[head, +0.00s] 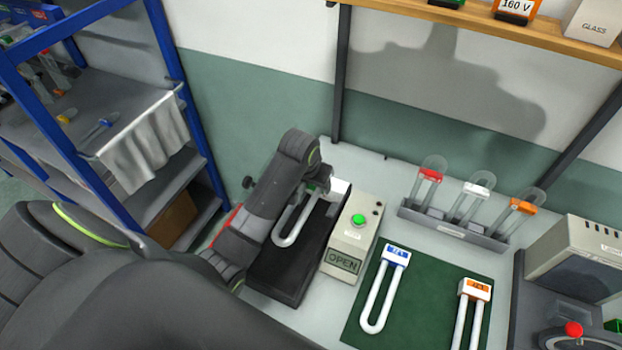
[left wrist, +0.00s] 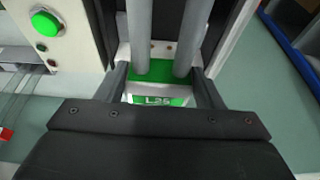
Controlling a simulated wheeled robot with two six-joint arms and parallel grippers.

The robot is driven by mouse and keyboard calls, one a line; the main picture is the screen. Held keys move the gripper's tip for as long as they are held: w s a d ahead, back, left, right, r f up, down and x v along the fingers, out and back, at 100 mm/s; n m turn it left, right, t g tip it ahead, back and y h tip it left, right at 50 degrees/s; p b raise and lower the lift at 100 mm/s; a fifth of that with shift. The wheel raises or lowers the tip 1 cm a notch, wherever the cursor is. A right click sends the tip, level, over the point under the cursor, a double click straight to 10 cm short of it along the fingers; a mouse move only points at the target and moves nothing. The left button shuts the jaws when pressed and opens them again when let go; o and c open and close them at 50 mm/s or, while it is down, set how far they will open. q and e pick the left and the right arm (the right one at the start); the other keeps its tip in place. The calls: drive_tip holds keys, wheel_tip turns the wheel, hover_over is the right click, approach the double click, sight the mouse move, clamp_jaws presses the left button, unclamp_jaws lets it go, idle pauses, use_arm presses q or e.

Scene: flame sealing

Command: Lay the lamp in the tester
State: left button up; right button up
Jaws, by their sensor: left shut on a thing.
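My left gripper (head: 318,184) is shut on a U-shaped lamp (head: 290,222) with white tubes. In the left wrist view the fingers (left wrist: 162,90) grip its cap (left wrist: 160,98), which has a green band and a label like "L35". The lamp is over the black bed of the tester (head: 275,275), its bend toward the near end and its cap by the white block at the far end. I cannot tell whether it touches the bed. The tester's box (head: 352,235) has a green button (head: 358,220) and a display reading "OPEN". My right gripper is not in view.
On a green mat (head: 425,300) to the right lie a blue-capped lamp (head: 396,254) and an orange-capped lamp (head: 474,290). Behind them a grey rack (head: 452,231) holds several tubes. A grey machine (head: 580,255) stands at the right, a blue-framed shelf (head: 180,75) at the left.

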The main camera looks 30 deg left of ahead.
use_arm(q)
wheel_tip(320, 180, down, 2)
drive_tip(key=shift+a, duration=0.1)
drive_tip(key=shift+f, duration=2.9)
drive_tip(key=shift+w+f+b, duration=0.15)
drive_tip(key=shift+f+b, duration=0.4)
drive_tip(key=shift+f, duration=0.1)
drive_tip(key=shift+w+f+b, duration=0.25)
drive_tip(key=shift+f+b, duration=0.1)
drive_tip(key=shift+f, duration=0.2)
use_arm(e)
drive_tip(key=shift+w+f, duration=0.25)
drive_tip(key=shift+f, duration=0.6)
